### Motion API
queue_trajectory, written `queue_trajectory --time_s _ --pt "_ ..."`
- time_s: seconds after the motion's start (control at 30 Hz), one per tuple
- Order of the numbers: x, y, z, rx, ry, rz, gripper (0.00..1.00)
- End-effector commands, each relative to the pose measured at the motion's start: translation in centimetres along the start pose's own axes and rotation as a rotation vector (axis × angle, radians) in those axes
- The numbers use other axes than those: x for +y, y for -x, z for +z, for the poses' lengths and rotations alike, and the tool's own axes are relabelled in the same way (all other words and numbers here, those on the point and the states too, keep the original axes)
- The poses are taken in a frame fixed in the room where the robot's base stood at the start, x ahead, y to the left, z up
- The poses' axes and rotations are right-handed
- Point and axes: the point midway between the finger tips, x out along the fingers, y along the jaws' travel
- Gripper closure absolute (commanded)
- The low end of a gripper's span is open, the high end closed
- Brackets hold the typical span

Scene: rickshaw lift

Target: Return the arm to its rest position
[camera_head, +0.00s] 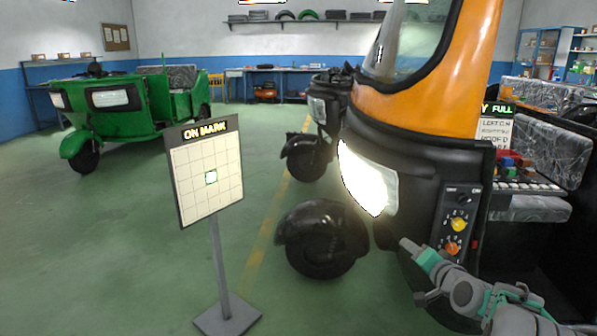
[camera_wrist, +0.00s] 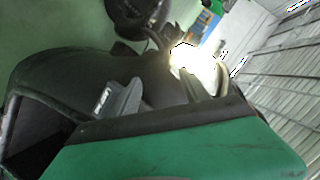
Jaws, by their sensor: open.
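My gripper (camera_head: 414,268) is low at the right in the head view, its jaws open and empty, in front of the orange and black rickshaw (camera_head: 420,110). It is below and left of the control panel (camera_head: 470,205), apart from its knobs as far as I can tell. The panel has a yellow knob (camera_head: 458,224) and an orange knob (camera_head: 452,249). In the wrist view a grey finger (camera_wrist: 120,98) shows against the rickshaw's dark body, with a bright light behind. My arm runs off the lower right edge.
The rickshaw's headlight (camera_head: 367,180) is lit. An "ON MARK" sign (camera_head: 206,175) with a lit green square stands on a post left of it. A green rickshaw (camera_head: 120,105) is at the far left.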

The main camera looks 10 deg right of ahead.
Motion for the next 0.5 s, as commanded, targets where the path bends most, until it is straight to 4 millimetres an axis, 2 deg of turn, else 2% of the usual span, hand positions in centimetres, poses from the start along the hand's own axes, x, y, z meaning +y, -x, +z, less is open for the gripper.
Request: queue_trajectory --time_s 0.03,0.13,0.2,0.27,0.3,0.37,0.4,0.5 --pt "-6.5 1.6 -0.3 -0.094 0.081 0.017 0.46" --pt "-12.8 4.4 3.1 -0.282 0.239 0.082 0.46" --pt "-16.5 7.4 5.0 -0.403 0.347 0.124 0.46" --pt "-19.3 10.5 6.3 -0.503 0.435 0.160 0.46" --pt "-21.0 12.8 7.0 -0.566 0.491 0.183 0.46" --pt "-23.2 16.6 7.8 -0.659 0.572 0.217 0.46" --pt "-24.4 19.1 8.2 -0.717 0.622 0.239 0.46" --pt "-26.2 24.9 8.8 -0.841 0.720 0.286 0.46"
